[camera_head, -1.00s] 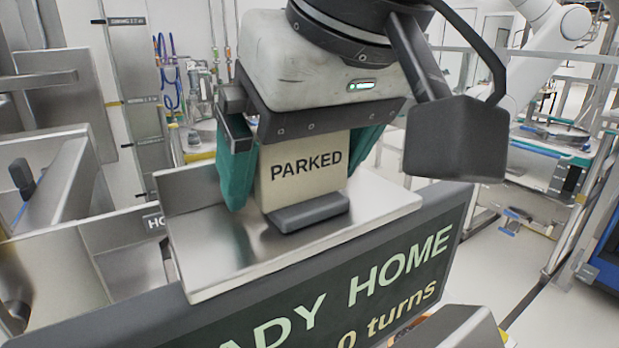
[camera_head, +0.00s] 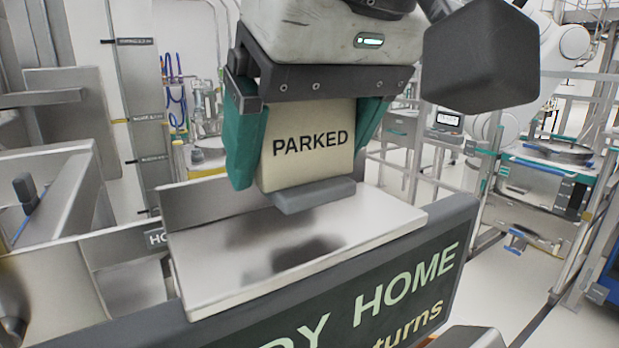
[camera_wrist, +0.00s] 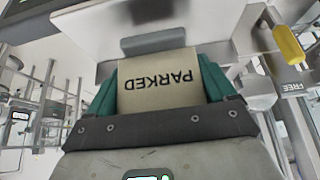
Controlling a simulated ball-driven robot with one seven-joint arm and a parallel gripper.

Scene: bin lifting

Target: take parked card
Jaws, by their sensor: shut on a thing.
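The cream card (camera_head: 309,140) reads PARKED and has a grey foot (camera_head: 312,195) at its bottom. My gripper (camera_head: 305,150) is shut on the card, with one green finger at each side edge. The card is upright and its foot hangs above the metal shelf (camera_head: 370,225), with a dark shadow or reflection below it. In the wrist view the card (camera_wrist: 158,85) shows upside down between the green fingers, its grey foot (camera_wrist: 153,42) toward the shelf.
A dark sign panel (camera_head: 340,310) with "HOME" and "turns" stands along the shelf's front. An upright metal back plate (camera_head: 205,205) stands at the shelf's left rear. Metal bins and walls (camera_head: 60,200) lie left. In the wrist view a yellow handle (camera_wrist: 288,42) sits near a "FREE" label.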

